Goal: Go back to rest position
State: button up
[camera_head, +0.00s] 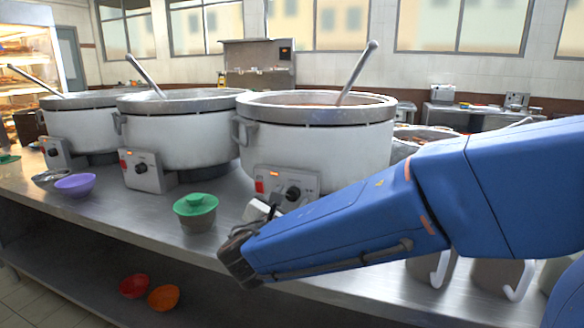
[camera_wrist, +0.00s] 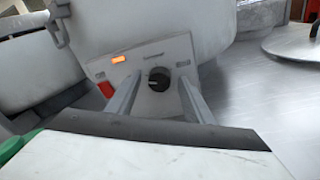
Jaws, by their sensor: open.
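My gripper (camera_wrist: 158,98) is open and empty in the wrist view, its two fingers on either side of a black control knob (camera_wrist: 159,79). I cannot tell if the fingers touch the knob. The knob sits on the white control box (camera_wrist: 183,48) of the right stockpot, beside a lit orange lamp (camera_wrist: 118,59) and a red switch (camera_wrist: 106,89). In the head view the right stockpot (camera_head: 318,140) stands on the steel counter with a ladle (camera_head: 357,72) in it. My blue arm reaches in from the right, and its wrist hides most of the gripper.
Two more stockpots (camera_head: 182,135) (camera_head: 82,125) stand to the left. A green-lidded cup (camera_head: 196,212) and a purple bowl (camera_head: 76,185) are on the counter (camera_head: 150,215). Metal containers with handles stand behind my arm. Red (camera_head: 134,286) and orange (camera_head: 163,298) bowls lie on the lower shelf.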

jog(key=shift+m, duration=0.5)
jog(key=shift+d, duration=0.15)
